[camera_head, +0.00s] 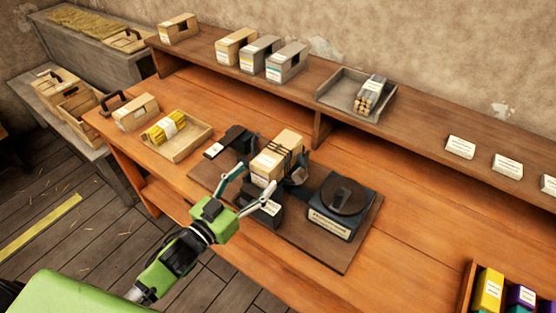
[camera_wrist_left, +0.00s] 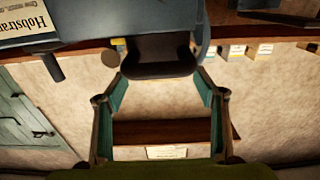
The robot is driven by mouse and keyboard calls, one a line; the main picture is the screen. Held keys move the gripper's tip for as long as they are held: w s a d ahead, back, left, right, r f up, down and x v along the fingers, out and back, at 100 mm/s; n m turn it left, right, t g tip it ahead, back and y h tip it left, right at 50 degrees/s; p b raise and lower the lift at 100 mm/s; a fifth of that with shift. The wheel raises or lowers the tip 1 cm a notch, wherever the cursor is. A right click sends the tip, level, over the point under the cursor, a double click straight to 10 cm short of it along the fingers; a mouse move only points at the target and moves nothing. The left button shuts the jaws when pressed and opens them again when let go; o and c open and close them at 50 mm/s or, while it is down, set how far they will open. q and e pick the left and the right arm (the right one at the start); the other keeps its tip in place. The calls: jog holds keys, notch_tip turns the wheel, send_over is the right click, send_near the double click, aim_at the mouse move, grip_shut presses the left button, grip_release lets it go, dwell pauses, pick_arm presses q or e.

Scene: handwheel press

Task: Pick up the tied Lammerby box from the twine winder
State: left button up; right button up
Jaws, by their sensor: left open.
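The tied box (camera_head: 277,155) is a tan carton with dark twine around it and a white label on its near face. It sits on the dark twine winder (camera_head: 297,178) in the head view. My left gripper (camera_head: 256,178) is open at the near side of the box, its fingers pointing towards it. I cannot tell whether a finger touches the box. In the left wrist view the open fingers (camera_wrist_left: 160,78) have a dark curved part (camera_wrist_left: 158,55) beyond them, and I cannot clearly make out the box there. My right gripper is not in view.
A round dark device (camera_head: 342,205) stands right of the winder on the same brown board (camera_head: 318,252). A wooden tray (camera_head: 190,147) with yellow bundles lies to the left. A raised shelf (camera_head: 305,88) with boxes runs behind.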

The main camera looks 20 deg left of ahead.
aim_at(269, 163)
pick_arm(q)
jog(key=shift+x, duration=1.05)
jog(key=p+x, duration=0.2)
jog(key=x, duration=0.2)
jog(key=shift+w+f, duration=0.2)
jog(key=shift+w, duration=0.1)
jog(key=shift+w+d+f, duration=0.1)
jog(key=shift+w, duration=0.25)
jog(key=c, duration=1.3)
jog(key=shift+o, duration=0.2)
